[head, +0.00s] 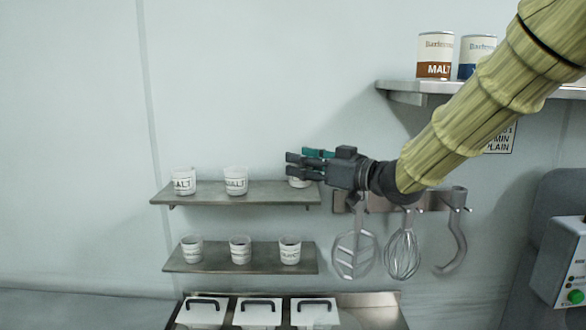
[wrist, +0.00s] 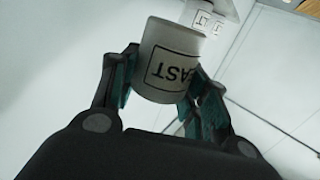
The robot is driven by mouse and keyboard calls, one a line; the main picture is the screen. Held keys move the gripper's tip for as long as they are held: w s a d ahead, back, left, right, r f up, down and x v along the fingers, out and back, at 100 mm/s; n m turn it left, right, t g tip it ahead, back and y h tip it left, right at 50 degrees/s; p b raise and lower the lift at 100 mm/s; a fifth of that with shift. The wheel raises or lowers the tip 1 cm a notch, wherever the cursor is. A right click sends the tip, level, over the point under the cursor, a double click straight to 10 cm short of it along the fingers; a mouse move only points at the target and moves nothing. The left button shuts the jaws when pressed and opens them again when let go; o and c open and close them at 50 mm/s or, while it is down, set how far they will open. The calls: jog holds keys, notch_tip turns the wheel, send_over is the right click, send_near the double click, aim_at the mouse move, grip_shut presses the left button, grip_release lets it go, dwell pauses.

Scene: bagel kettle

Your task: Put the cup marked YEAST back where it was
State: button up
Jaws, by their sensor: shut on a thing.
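My gripper (wrist: 165,85) is shut on the white cup marked YEAST (wrist: 165,55); the letters "AST" show upside down in the wrist view. In the head view my gripper (head: 308,166) is at the right end of the upper shelf (head: 240,194). The held cup (head: 299,182) shows there just under the fingers, partly hidden by them. I cannot tell whether its base touches the shelf. Two white cups marked "ALT" or "MALT" stand on the same shelf, one at the left (head: 183,181) and one in the middle (head: 236,181).
A lower shelf (head: 215,268) holds three cups. A rail right of the shelves carries a flat beater (head: 354,253), a whisk (head: 403,253) and a hook (head: 456,240). A higher shelf (head: 405,87) holds tins, one marked MALT (head: 435,55). Lidded bins (head: 258,312) stand below.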

jog(key=w, duration=0.1)
jog(key=w+a+p, duration=0.1)
jog(key=w, duration=0.1)
jog(key=w+a, duration=0.1)
jog(key=w, duration=0.1)
jog(key=shift+w+a+f+p, duration=0.1)
jog(key=shift+a+f+p, duration=0.15)
jog(key=shift+p, duration=0.15)
jog(key=shift+w+f, duration=0.15)
notch_tip(320, 180, down, 3)
jog(key=shift+w+p, duration=0.1)
jog(key=shift+p, duration=0.8)
jog(key=shift+f, duration=0.15)
jog(key=shift+f, duration=0.15)
jog(key=o, duration=1)
